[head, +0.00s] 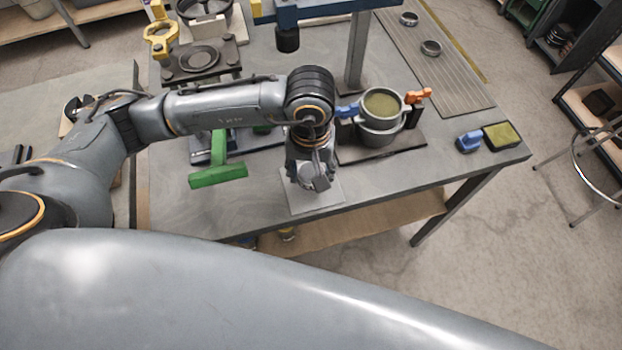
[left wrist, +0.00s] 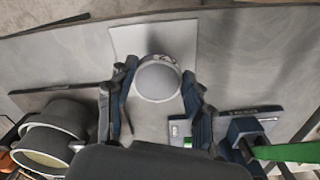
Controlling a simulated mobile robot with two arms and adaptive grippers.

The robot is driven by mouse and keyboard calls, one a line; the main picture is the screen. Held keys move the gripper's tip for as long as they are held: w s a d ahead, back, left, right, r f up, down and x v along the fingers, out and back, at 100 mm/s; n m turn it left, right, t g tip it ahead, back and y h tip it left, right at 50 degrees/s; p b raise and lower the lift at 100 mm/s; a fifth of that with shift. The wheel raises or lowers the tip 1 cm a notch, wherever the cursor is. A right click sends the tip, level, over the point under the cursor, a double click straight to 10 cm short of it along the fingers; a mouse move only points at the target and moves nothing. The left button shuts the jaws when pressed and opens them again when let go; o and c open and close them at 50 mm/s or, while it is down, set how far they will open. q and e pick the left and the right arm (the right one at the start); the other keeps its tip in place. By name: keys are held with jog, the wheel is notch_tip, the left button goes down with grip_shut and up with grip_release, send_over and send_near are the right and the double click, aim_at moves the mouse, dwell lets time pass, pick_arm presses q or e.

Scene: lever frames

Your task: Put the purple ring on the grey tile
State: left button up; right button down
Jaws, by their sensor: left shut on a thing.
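My left gripper (head: 310,178) points down over the pale grey tile (head: 330,200) near the table's front edge. In the left wrist view the gripper (left wrist: 160,76) is shut on a round, pale grey piece (left wrist: 158,82) with a rounded face, and the tile (left wrist: 202,45) shows behind it. I cannot tell whether the piece touches the tile or hangs just above it. My right gripper is not in view.
A grey pot-like fixture (head: 377,133) with blue and orange handles stands right of the tile. A green T-shaped handle (head: 218,176) lies to the left. A blue item (head: 468,142) and a sponge-like block (head: 502,136) sit at the right corner.

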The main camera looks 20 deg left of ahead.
pick_arm(q)
jog(key=f, duration=0.3)
jog(key=shift+w+f, duration=0.25)
jog(key=shift+f, duration=0.1)
jog(key=shift+f+b, duration=0.15)
jog(key=shift+b, duration=0.35)
jog(key=o, duration=1.2)
